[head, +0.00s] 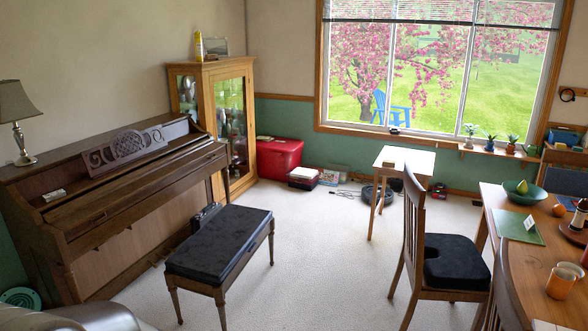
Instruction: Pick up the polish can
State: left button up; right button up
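A slim yellow can (199,46), likely the polish can, stands upright on top of the wooden glass-front cabinet (248,118) in the back corner. Neither of my grippers shows in the head view.
An upright piano (120,205) stands along the left wall with a black-topped bench (220,240) before it. A chair (455,262) and a cluttered table (490,210) are on the right. A red box (279,158) sits by the cabinet. Pale floor (320,250) is clear in the middle.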

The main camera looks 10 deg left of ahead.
aim_at(200, 57)
jog(key=i, duration=3.55)
jog(key=i+u, duration=0.2)
jog(key=i, duration=0.35)
jog(key=i+l+u, duration=0.15)
jog(key=i, duration=0.35)
jog(key=i+l+u, duration=0.2)
jog(key=i, duration=0.3)
jog(key=i+l+u, duration=0.3)
jog(key=i+u, duration=0.15)
jog(key=i+l+u, duration=0.75)
jog(key=l+u, duration=0.15)
jog(key=l, duration=0.2)
